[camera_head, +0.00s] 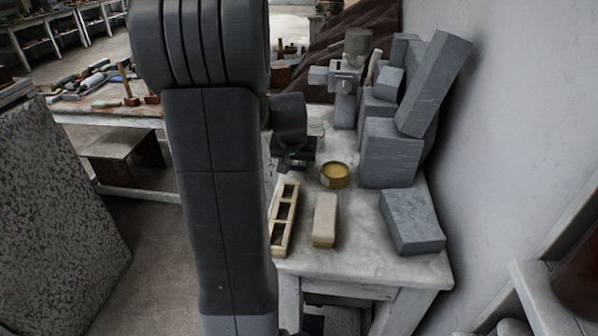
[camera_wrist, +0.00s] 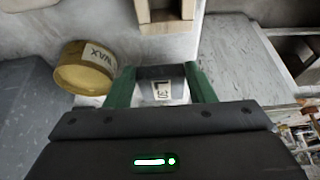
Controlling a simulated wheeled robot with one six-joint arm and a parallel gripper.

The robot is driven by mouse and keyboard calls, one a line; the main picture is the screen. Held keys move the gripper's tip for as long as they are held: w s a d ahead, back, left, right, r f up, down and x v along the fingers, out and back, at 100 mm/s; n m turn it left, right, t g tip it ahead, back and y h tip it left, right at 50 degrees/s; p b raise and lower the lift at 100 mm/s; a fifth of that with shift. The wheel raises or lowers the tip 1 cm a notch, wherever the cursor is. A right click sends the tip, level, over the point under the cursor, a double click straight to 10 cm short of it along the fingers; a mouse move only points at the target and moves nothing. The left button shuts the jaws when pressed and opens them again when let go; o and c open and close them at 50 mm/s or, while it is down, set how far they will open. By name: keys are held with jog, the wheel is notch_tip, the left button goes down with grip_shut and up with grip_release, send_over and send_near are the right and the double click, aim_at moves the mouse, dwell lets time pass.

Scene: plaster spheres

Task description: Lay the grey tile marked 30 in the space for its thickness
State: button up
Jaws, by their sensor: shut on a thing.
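My gripper (camera_wrist: 161,74) has green fingers. It is shut on a grey tile (camera_wrist: 145,73), with a white label on its face, in the wrist view. The tile is held above the worktop. A pale wooden rack (camera_wrist: 143,12) shows in part at the top of the wrist view, beyond the fingertips and apart from the tile. In the head view the rack (camera_head: 275,236) lies near the table's front left, with several open spaces in a row. There my arm hides the tile from sight.
A yellow wax tin (camera_head: 335,175) stands behind the rack and also shows left of my fingers (camera_wrist: 84,68). A beige block (camera_head: 325,220) lies right of the rack. Grey stone blocks (camera_head: 411,221) stand along the wall. Bare worktop (camera_head: 355,255) lies in front.

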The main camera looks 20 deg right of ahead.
jog(key=shift+f, duration=1.9)
jog(key=shift+f, duration=0.2)
jog(key=o, duration=1.1)
jog(key=shift+o, duration=0.2)
jog(key=shift+r, duration=0.15)
